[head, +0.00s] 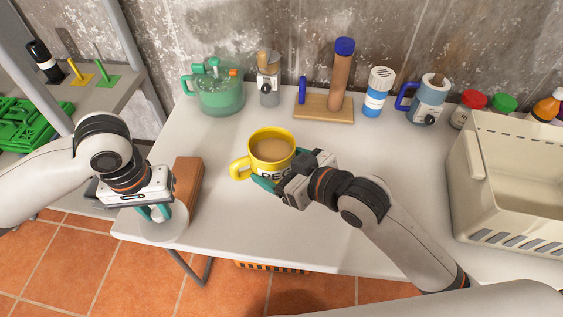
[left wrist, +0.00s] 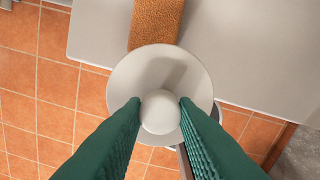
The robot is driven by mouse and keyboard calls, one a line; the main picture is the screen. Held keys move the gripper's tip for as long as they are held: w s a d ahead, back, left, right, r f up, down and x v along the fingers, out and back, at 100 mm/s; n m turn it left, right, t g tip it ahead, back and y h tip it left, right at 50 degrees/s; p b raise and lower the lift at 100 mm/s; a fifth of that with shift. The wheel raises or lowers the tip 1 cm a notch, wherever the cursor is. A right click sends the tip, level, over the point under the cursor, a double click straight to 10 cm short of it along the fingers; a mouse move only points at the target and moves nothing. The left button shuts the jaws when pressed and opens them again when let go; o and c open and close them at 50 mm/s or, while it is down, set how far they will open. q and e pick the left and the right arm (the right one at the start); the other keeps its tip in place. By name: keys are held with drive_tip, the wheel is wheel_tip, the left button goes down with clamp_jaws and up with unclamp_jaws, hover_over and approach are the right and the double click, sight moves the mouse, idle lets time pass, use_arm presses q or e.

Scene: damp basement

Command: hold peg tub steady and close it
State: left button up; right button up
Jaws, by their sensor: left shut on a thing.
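The yellow peg tub (head: 272,148) stands upright on the white table, open at the top with something tan inside. Part of its lettering and its right side are hidden by my right gripper (head: 270,178). My left gripper (head: 157,213) is shut on the knob of a round white lid (head: 168,230). The left wrist view shows the pale lid (left wrist: 122,85) below the fingers (left wrist: 160,104), over the table's front-left edge and away from the tub.
A brown block (head: 187,182) lies between the left gripper and the tub. A green pot (head: 216,92), a grey canister (head: 268,85), a wooden stand (head: 322,108) and blue containers (head: 376,98) line the back. A cream crate (head: 480,165) stands right. The table's middle front is clear.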

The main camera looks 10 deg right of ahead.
use_arm(q)
drive_tip(key=w+d+r+n, duration=0.2)
drive_tip(key=w+d+r, duration=0.7)
drive_tip(key=r, duration=0.1)
drive_tip(key=s+d+r, duration=0.1)
drive_tip(key=d+r, duration=0.3)
drive_tip(key=d, duration=0.3)
drive_tip(key=d+r+n, duration=0.1)
drive_tip(key=d+r, duration=0.2)
drive_tip(key=d, duration=0.3)
drive_tip(key=shift+s+d+r, duration=0.35)
drive_tip(key=shift+d+r, duration=0.05)
drive_tip(key=shift+f, duration=0.1)
drive_tip(key=shift+f, duration=1.9)
drive_tip(key=shift+f, duration=0.9)
drive_tip(key=shift+f, duration=0.6)
